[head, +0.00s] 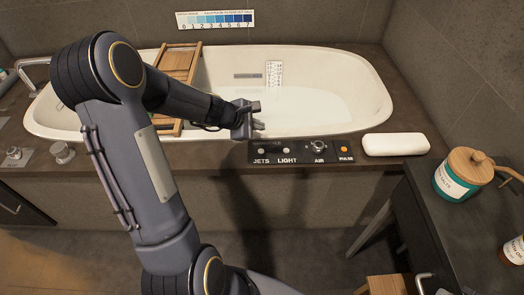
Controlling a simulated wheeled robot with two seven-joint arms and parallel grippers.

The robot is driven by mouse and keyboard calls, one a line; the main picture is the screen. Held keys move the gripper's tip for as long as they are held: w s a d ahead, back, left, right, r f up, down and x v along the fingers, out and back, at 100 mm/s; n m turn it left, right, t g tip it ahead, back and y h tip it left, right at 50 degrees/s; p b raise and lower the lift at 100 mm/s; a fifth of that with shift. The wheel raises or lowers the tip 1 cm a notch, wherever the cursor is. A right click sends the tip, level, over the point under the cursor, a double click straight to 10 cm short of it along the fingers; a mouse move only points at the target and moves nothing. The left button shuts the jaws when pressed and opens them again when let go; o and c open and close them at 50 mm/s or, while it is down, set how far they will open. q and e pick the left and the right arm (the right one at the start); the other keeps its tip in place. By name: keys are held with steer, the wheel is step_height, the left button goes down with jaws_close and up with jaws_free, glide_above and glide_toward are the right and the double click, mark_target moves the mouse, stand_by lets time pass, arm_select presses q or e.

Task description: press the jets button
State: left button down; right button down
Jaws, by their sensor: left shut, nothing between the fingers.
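A black control panel (301,152) lies on the front rim of the bathtub surround. It carries the labels JETS, LIGHT, AIR and PULSE. The jets button (262,151) is at the panel's left end, above its label. My left gripper (257,115) is shut and empty, above and slightly left of the jets button in the picture, over the tub's front edge. I cannot tell whether it touches anything. My right gripper is not in view.
The white bathtub (350,75) holds water and has a wooden caddy (178,62) across it. A white bath pillow (396,144) lies right of the panel. A teal jar (455,180) with a wooden lid stands on the right counter (450,235). A tap (32,66) is at far left.

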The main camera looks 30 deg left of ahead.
arm_select(q)
steer(key=b, duration=0.7)
glide_above(261, 151)
steer(key=f, duration=0.5)
steer(key=s+f, duration=0.1)
steer(key=f, duration=0.1)
steer(key=shift+a+f, duration=0.2)
steer(key=shift+a, duration=0.15)
steer(key=shift+f+b, duration=0.5)
steer(key=shift+f, duration=0.15)
stand_by(0.3)
steer(key=shift+f+b, duration=0.4)
steer(key=shift+b, duration=0.05)
steer(key=shift+f+b, duration=0.4)
steer(key=shift+b, duration=0.05)
stand_by(0.5)
steer(key=shift+r, duration=0.1)
steer(key=shift+r+p, duration=0.75)
